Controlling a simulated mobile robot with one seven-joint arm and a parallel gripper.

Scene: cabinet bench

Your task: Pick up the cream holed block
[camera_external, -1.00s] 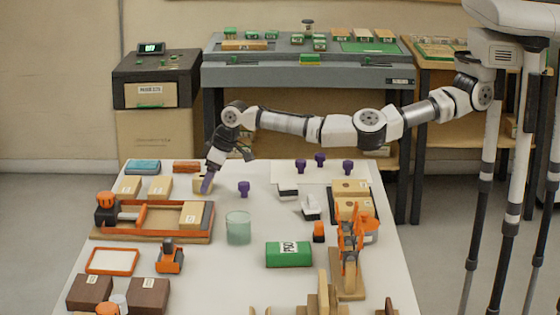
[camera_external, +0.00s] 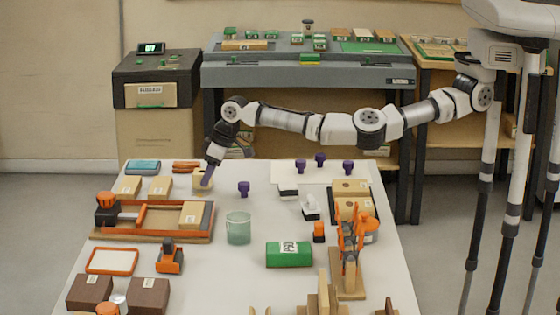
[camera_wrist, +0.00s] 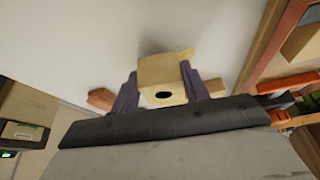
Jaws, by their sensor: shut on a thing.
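The cream holed block (camera_wrist: 160,72) shows in the wrist view between the two purple fingers of my gripper (camera_wrist: 160,92), with its dark hole facing the camera. My gripper is shut on it. In the external view my gripper (camera_external: 208,178) is at the back left of the white table, and the cream block (camera_external: 198,183) is partly hidden behind its fingers. I cannot tell whether the block touches the table.
An orange-framed wooden tray (camera_external: 150,237) lies in front of the gripper. Cream blocks (camera_external: 160,187) stand to the left, an orange-brown piece (camera_external: 187,167) behind. A purple peg (camera_external: 244,189) and a greenish glass (camera_external: 239,228) stand to the right.

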